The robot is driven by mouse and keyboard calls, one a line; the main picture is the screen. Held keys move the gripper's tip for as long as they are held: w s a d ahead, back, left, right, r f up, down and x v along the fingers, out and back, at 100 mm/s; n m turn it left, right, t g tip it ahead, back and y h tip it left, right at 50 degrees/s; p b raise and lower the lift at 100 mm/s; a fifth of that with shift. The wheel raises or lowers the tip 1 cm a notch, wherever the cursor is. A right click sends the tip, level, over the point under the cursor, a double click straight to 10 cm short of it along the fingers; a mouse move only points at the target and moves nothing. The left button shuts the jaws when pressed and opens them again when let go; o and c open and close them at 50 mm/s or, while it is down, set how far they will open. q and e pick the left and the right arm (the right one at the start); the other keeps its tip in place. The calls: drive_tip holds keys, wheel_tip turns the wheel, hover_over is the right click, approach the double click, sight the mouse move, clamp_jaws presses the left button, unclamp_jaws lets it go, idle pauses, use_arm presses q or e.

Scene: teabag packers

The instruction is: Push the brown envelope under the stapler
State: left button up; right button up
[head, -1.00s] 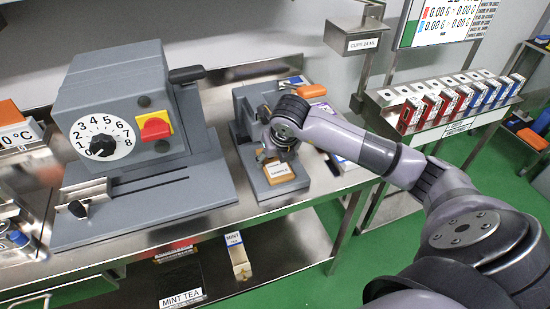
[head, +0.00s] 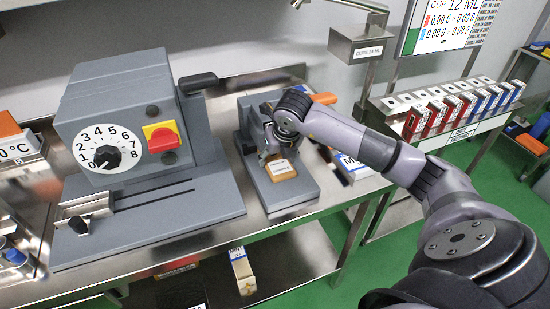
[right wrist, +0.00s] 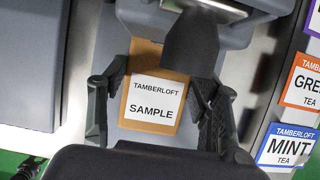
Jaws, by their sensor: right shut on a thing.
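The brown envelope (head: 281,170) with a white label lies over the stapler's grey base in the head view. In the right wrist view the envelope (right wrist: 129,123) reads "TAMBERLOFT SAMPLE", and its far part runs beneath the stapler's dark head (right wrist: 191,45), which hides some of it. The stapler (head: 296,193) stands on the steel table, partly hidden by my arm. My right gripper (head: 275,157) is shut on the envelope. In the right wrist view, the right gripper (right wrist: 160,88) has one finger at each side edge. My left gripper is not in view.
A large grey machine (head: 115,110) with a number dial and red switch stands left of the stapler. A mint tea box (right wrist: 290,147) and a green tea box (right wrist: 304,84) stand close on the right. An orange piece (head: 325,98) shows behind my arm.

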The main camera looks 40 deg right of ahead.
drive_tip(key=o, duration=1.2)
drive_tip(key=v, duration=1.2)
